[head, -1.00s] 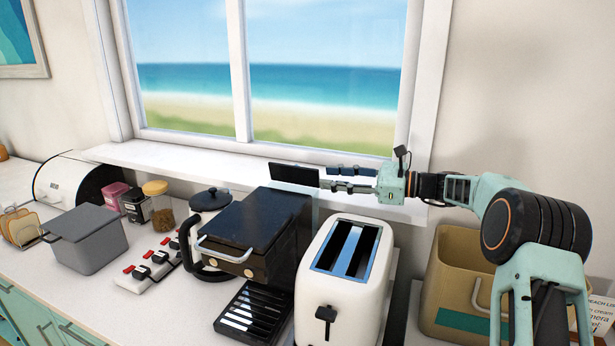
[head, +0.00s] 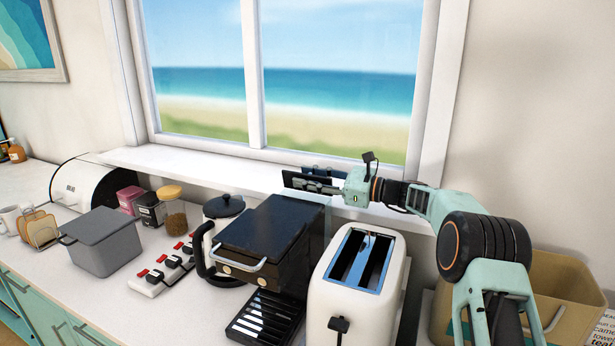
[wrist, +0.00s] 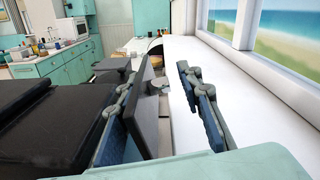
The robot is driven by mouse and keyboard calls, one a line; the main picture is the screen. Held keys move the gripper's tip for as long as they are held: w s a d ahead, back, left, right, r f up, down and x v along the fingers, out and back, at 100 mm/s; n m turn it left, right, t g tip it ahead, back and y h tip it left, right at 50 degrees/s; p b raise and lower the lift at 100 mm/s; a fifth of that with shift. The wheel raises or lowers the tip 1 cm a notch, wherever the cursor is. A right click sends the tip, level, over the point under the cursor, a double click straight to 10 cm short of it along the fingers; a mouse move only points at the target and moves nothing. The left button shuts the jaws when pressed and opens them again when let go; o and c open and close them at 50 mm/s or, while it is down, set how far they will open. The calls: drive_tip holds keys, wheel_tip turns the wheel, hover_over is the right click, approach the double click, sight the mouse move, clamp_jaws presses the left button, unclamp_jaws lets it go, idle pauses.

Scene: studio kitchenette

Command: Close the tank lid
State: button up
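The coffee machine (head: 265,232) is a black box on the counter with a silver handle. Its tank (head: 318,228) is at the back right, partly see-through and mostly hidden. The tank lid (head: 290,180) is a dark flat plate standing raised behind the machine. My gripper (head: 312,182) is at the lid's height, on its right, its fingers overlapping the lid. In the wrist view the lid (wrist: 147,112) stands between the fingers of my gripper (wrist: 166,72), close to the left finger, with a clear gap to the right one. I cannot tell whether the left finger touches it.
A white toaster (head: 345,310) stands right of the machine, below my arm. A kettle (head: 222,215), a power strip (head: 163,270) and a grey pot (head: 105,245) stand to the left. The windowsill (head: 190,165) and window frame are close behind. A tan bin (head: 570,290) is at the right.

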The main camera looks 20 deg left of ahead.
drive_tip(key=shift+r, duration=0.1)
clamp_jaws()
idle(0.5)
